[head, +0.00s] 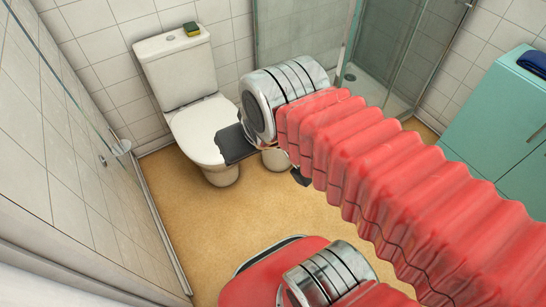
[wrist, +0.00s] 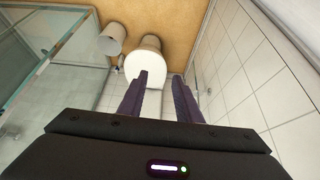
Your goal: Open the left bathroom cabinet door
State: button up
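A turquoise cabinet (head: 500,112) stands at the right edge of the head view, partly cut off by the frame and partly hidden by my arm. A small handle (head: 537,133) shows on it. I cannot tell which of its doors is the left one. The cabinet is not in the wrist view. My gripper (wrist: 160,76) is open and empty in the wrist view, its two dark fingers apart and pointing towards the toilet. In the head view it is mostly hidden behind my wrist joint, well left of the cabinet and not touching it.
A white toilet (head: 203,128) stands at the back, with a green and yellow sponge (head: 192,29) on its tank. A small bin (wrist: 112,39) is beside it. A glass shower (head: 384,70) stands behind my arm. A dark blue cloth (head: 533,62) lies on the cabinet. Tiled wall rises left.

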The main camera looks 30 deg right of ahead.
aim_at(503, 121)
jog(key=z, duration=3.2)
jog(key=i, duration=0.2)
jog(key=u, duration=0.15)
